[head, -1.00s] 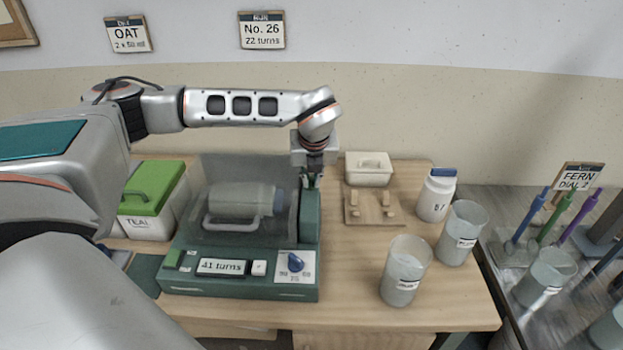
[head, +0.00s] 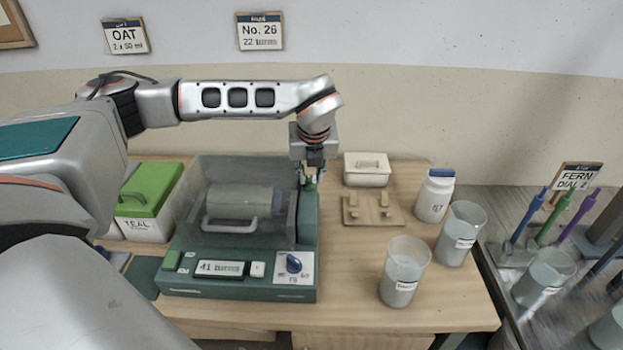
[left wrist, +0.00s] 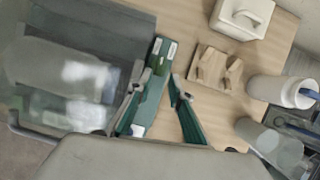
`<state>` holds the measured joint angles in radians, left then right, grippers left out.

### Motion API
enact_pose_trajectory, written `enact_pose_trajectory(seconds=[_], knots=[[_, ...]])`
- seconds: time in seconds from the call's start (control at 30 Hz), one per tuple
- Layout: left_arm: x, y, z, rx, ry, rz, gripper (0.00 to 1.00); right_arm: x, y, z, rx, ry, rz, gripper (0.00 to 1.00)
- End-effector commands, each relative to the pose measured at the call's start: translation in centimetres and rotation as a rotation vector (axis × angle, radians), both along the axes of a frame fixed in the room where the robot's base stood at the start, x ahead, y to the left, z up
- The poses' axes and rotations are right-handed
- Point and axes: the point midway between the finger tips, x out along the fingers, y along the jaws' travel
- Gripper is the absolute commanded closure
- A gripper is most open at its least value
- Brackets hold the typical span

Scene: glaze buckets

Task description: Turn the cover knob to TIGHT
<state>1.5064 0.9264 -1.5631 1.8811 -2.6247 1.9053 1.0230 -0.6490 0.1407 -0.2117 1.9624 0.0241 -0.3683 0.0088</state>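The green bench machine (head: 240,290) stands on the table with a clear cover (head: 262,225) down over a grey jar (head: 238,202). The small green cover knob (left wrist: 159,65) is on top of the machine's right-hand post, between two small pale labels too blurred to read. Which label it points to I cannot tell. My left gripper (head: 311,184) points down over the post; in the left wrist view (left wrist: 156,84) its two fingers are open, one either side of the post near the knob, with nothing held. Contact with the knob is not clear. My right gripper is not in view.
A blue dial (head: 294,263) and a display (head: 219,268) are on the machine's front. A lidded white box (head: 367,170), a wooden rack (head: 372,210), a blue-capped jar (head: 435,195) and two beakers (head: 404,272) stand to the right. A green-lidded box (head: 150,200) is left.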

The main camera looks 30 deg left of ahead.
Motion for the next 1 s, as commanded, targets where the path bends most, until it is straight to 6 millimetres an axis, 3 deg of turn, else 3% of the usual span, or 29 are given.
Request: enact_pose_trajectory(seconds=[0.2, 0.4, 0.73, 0.8, 1.0], knots=[[-0.8, -0.8, 3.2, 0.000, -0.002, 0.001, 0.74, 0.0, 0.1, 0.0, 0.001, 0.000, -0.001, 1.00], [-1.3, -1.3, 4.7, 0.000, -0.002, -0.002, 0.74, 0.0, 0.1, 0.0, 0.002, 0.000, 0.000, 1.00], [-1.4, -1.5, 5.0, 0.000, -0.003, -0.003, 0.74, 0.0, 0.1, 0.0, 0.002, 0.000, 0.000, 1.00], [-1.4, -1.5, 5.0, 0.001, -0.002, -0.004, 0.60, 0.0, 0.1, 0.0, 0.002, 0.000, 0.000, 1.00], [-1.5, -1.6, 4.7, 0.019, 0.046, -0.056, 0.60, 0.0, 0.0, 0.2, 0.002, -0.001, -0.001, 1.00]])
